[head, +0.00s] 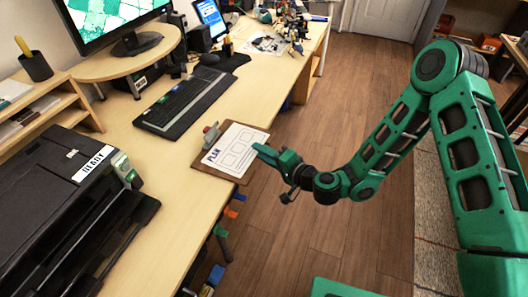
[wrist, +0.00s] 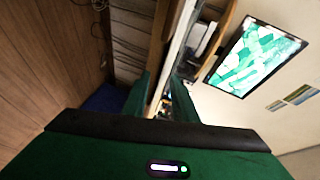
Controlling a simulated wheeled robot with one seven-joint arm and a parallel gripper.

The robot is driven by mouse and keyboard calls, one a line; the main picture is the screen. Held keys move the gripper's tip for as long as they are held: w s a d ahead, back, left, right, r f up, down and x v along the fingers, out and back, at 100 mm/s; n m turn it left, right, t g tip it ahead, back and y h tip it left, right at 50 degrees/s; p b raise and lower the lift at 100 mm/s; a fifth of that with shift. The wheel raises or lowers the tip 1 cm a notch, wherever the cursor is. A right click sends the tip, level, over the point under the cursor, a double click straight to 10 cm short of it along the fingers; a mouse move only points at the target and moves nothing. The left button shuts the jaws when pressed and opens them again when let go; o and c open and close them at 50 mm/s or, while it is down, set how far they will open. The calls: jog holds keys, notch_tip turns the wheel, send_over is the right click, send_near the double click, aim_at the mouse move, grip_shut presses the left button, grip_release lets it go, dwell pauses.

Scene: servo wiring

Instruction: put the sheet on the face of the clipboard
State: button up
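The white sheet (head: 238,148), printed "PLAN" with boxes, lies over the face of the brown clipboard (head: 218,172) near the desk's front edge. Brown board shows along the sheet's left and lower sides.
A keyboard (head: 186,103) lies beyond the clipboard. A black printer (head: 70,215) stands at the left. The monitor (head: 112,20) and small figures (head: 290,25) are farther back. Coloured items hang below the desk edge (head: 228,225). Open floor (head: 325,235) lies to the right.

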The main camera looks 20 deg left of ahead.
jog(key=v, duration=1)
jog(key=shift+d, duration=0.4)
jog(key=shift+r, duration=0.15)
